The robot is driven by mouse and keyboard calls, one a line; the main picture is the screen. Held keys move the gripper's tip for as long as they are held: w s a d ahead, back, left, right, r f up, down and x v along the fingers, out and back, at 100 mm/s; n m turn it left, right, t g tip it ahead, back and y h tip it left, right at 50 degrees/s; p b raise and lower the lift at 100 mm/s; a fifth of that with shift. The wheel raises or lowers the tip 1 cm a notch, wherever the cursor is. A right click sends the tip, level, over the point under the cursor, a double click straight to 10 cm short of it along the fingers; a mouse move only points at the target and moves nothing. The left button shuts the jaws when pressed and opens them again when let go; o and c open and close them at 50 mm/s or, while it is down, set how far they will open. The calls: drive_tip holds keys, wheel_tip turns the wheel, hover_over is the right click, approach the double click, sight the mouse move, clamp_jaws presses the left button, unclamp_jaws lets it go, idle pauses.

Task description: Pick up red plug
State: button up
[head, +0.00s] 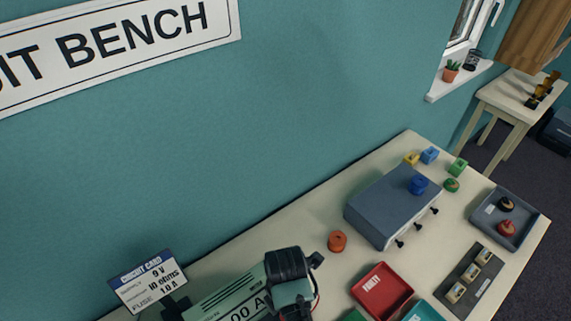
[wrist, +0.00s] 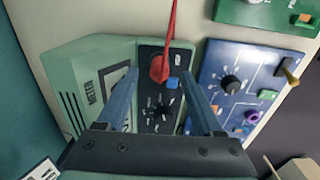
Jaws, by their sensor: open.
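A red plug (wrist: 159,68) with a red lead running up from it shows in the wrist view, at the dark control panel (wrist: 152,126) of a green meter (wrist: 65,72). My gripper (wrist: 160,73) is open, with one finger on each side of the plug in the picture. I cannot tell how far the fingertips are from it, and nothing is held. In the head view the meter (head: 222,300) is at the bottom, partly covered by dark parts. A red rounded piece (head: 506,228) lies in the grey tray (head: 484,226) at the right.
A small blue piece (wrist: 173,83) sits beside the plug. A blue board (wrist: 212,72) with knobs is to the right, a green board (wrist: 262,16) above it. In the head view a grey-blue box (head: 375,208), a red "FAULTY" tray (head: 378,292) and an orange spool (head: 337,241) stand on the bench.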

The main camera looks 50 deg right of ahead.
drive_tip(key=shift+f, duration=1.45)
clamp_jaws()
